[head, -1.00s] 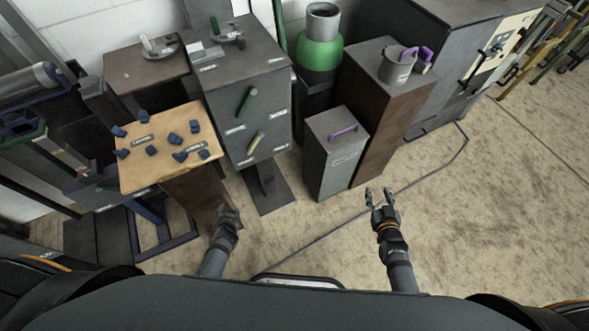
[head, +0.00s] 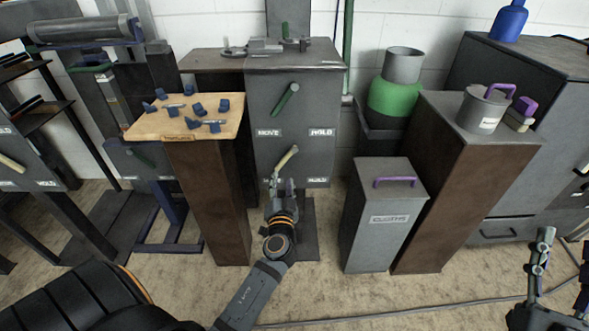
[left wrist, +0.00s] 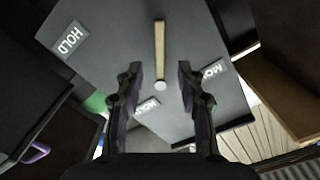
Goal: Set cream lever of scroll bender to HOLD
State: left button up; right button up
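The cream lever (head: 287,157) is on the front of the grey cabinet (head: 309,100), below a green lever (head: 285,100). In the head view it tilts up to the right. A lower HOLD label (head: 318,180) is to its right; the area to its lower left is partly hidden by my gripper. My left gripper (head: 281,184) is in front of the lever's lower end. In the left wrist view its fingers (left wrist: 160,78) are apart, with the cream lever (left wrist: 159,48) and its round pivot showing between them. Contact is not visible. My right gripper (head: 567,245) is open and empty at the right edge.
A wooden-topped stand (head: 187,120) with several blue pieces is left of the cabinet. A grey bin (head: 383,220) with a purple handle stands to the right, beside a brown pedestal (head: 460,190). Another cream lever (head: 12,162) is at the far left. Open floor lies in front.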

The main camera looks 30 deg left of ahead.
aim_at(283, 164)
pick_arm(q)
jog(key=x, duration=0.7)
jog(key=shift+w+a, duration=0.35)
jog(key=shift+w, duration=0.15)
pick_arm(e)
jog(key=s+r, duration=0.1)
jog(key=r+t, duration=0.1)
jog(key=r, duration=0.1)
jog(key=shift+s+a+t+y, duration=0.1)
jog(key=shift+s+t+y, duration=0.2)
jog(key=shift+s, duration=0.1)
pick_arm(q)
grip_shut()
